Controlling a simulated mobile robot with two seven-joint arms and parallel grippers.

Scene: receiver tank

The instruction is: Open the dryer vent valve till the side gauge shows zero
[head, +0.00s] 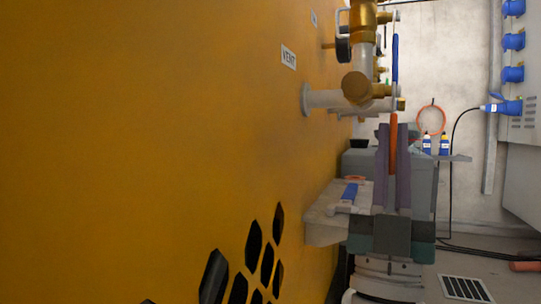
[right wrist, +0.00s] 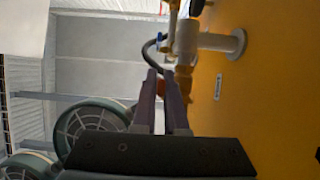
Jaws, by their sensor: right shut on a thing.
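The vent valve is a brass body (head: 358,87) on a white pipe that comes out of the yellow cabinet beside the VENT label (head: 289,56). Its orange lever handle (head: 393,150) hangs straight down. My right gripper (head: 394,137) is shut on this handle, with one purple finger on each side. In the right wrist view the fingers (right wrist: 165,78) reach up to the brass fitting below the white pipe (right wrist: 215,41). A dark gauge (head: 343,49) above the valve shows edge-on, so its reading is hidden. My left gripper is not in view.
A blue lever (head: 395,58) hangs just above the orange handle. A grey ledge (head: 325,213) holding a blue-handled tool (head: 349,194) lies left of my right wrist. The yellow cabinet wall (head: 150,130) fills the left. Blue-labelled bottles (head: 444,146) stand on a shelf behind.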

